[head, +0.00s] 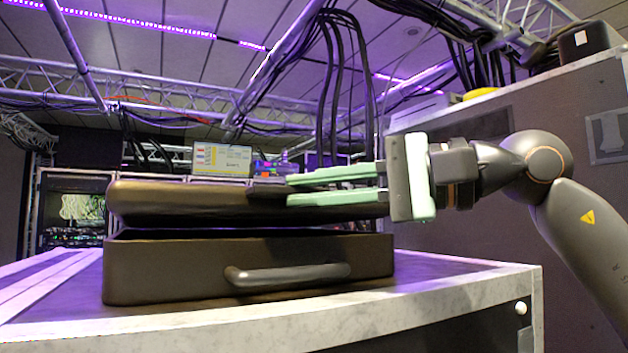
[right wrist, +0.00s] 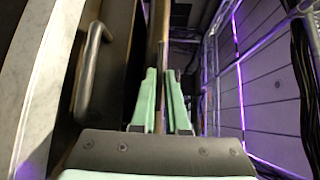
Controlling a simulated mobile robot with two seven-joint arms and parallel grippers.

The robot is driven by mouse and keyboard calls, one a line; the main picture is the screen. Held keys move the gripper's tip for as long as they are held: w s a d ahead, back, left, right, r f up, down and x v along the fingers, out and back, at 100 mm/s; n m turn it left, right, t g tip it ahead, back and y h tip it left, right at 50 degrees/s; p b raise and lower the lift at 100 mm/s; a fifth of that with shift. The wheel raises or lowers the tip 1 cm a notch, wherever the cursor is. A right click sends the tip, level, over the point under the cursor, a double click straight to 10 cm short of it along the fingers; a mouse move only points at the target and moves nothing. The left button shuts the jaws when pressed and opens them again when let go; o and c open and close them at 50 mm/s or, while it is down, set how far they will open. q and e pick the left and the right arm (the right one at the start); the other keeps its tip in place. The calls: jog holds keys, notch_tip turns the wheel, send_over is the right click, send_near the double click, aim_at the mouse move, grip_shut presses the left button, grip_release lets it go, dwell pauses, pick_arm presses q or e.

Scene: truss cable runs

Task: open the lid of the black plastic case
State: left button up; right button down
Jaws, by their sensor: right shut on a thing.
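The dark case sits on a flight-case top, its body (head: 165,272) facing me with a curved handle (head: 288,277) on the front. Its lid (head: 160,200) is raised a little, with a dark gap above the body. My right gripper (head: 287,190) comes in from the right and is shut on the lid's edge, one green finger above and one below. The right wrist view shows the lid (right wrist: 158,35) as a thin edge running between the fingers (right wrist: 160,85), and the handle (right wrist: 92,72) at left. The case's inside is hidden. My left gripper is out of view.
The case stands on a purple-topped flight case with a pale edge (head: 440,297). A tall grey case (head: 500,130) stands behind my right arm. Black cables (head: 340,80) hang from the truss behind the lid. A screen (head: 222,160) stands behind.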

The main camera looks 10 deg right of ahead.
jog(key=r+p, duration=0.2)
jog(key=w+r+p, duration=0.1)
jog(key=r+p, duration=0.3)
jog(key=shift+w+a+r, duration=0.15)
jog(key=shift+a+r, duration=0.1)
jog(key=shift+r, duration=0.05)
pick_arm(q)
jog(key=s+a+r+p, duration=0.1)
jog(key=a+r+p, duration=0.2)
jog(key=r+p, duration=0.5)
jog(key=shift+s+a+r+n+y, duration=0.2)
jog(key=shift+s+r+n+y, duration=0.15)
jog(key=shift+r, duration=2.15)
pick_arm(e)
jog(key=w+a+r, duration=0.2)
jog(key=w+r, duration=0.3)
jog(key=r, duration=0.4)
jog(key=shift+w, duration=0.2)
jog(key=c, duration=0.9)
grip_release()
pick_arm(q)
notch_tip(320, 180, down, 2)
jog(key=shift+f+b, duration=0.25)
jog(key=shift+b, duration=0.75)
pick_arm(e)
jog(key=v, duration=1.2)
jog(key=shift+s+d+r, duration=0.2)
